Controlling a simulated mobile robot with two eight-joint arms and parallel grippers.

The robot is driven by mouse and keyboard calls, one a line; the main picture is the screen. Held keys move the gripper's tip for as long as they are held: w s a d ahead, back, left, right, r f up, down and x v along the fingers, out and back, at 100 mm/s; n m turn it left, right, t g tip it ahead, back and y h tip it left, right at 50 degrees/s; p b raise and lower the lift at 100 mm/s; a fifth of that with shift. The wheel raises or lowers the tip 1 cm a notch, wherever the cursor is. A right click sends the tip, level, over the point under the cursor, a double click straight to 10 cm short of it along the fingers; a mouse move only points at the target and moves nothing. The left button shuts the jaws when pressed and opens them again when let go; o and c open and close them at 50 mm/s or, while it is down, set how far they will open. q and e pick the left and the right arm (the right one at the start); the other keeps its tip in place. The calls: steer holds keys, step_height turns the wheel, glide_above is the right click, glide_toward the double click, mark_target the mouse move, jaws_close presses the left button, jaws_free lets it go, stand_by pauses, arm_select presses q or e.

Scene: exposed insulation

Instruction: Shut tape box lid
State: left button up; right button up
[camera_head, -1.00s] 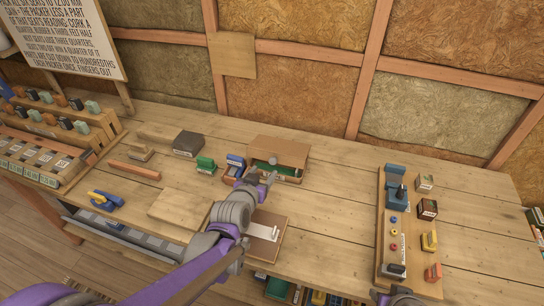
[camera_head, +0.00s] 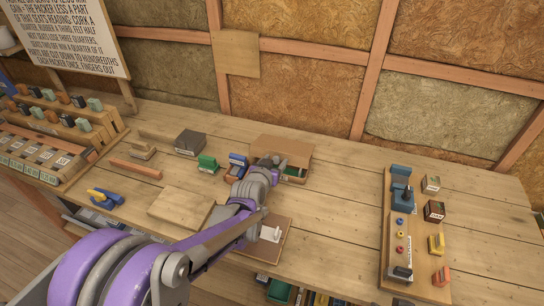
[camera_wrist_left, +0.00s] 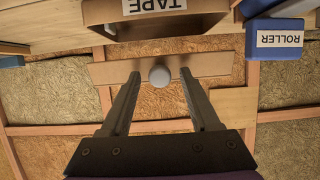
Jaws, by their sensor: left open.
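The tape box (camera_head: 296,178) stands on the bench, partly hidden by my left gripper; its TAPE label (camera_wrist_left: 156,5) shows upside down in the left wrist view. Its brown lid (camera_head: 291,147) is raised, with a green inside visible below it. A round grey knob (camera_wrist_left: 159,75) is on the lid (camera_wrist_left: 215,64). My left gripper (camera_head: 276,162) is open in front of the lid. In the left wrist view its two fingers (camera_wrist_left: 160,84) lie on either side of the knob, with gaps showing; I cannot tell the depth.
A blue ROLLER box (camera_wrist_left: 275,38) stands beside the tape box, with a green block (camera_head: 207,163) and a dark box (camera_head: 190,142) further left. A board with a white item (camera_head: 270,234) lies in front. A tool rack (camera_head: 397,235) stands at the right, with bare bench between.

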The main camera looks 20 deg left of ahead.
arm_select(q)
steer(key=shift+c, duration=0.3)
steer(key=c, duration=0.9)
steer(key=shift+s+f+b, duration=0.15)
steer(key=shift+f+b, duration=0.25)
steer(key=shift+f, duration=0.15)
steer(key=shift+s+f+t+b, duration=0.2)
steer(key=shift+f+t+b, duration=0.2)
steer(key=shift+t, duration=0.2)
steer(key=shift+f, duration=0.1)
steer(key=shift+s+f+b, duration=0.25)
steer(key=shift+f+b, duration=0.25)
steer(key=shift+f, duration=0.4)
